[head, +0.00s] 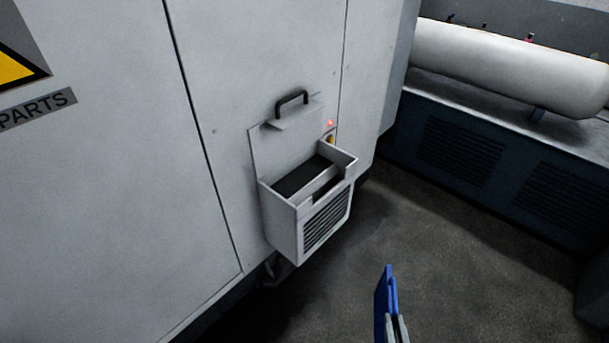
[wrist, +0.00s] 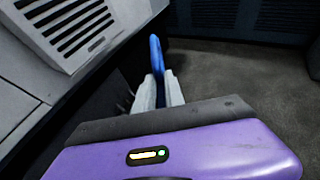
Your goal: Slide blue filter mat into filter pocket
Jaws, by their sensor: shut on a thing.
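The blue filter mat (head: 384,293) shows at the bottom of the head view, thin and upright, seen nearly edge-on. My gripper (head: 395,328) is shut on it, with pale fingers on either side. In the wrist view the mat (wrist: 157,56) stands up between the fingers of my gripper (wrist: 159,90). The filter pocket (head: 305,228) is a white open-topped box with a slotted front on the machine's wall. Its dark opening shows from above. The mat is apart from the pocket, to its lower right. In the wrist view the slotted front of the pocket (wrist: 75,25) is at upper left.
The white machine wall (head: 110,180) fills the left. A black handle (head: 291,98) sits above the pocket, and a small red light (head: 330,123) is beside it. A white tank (head: 510,70) lies on a dark blue cabinet (head: 470,155) at right. The floor (head: 450,270) between is clear.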

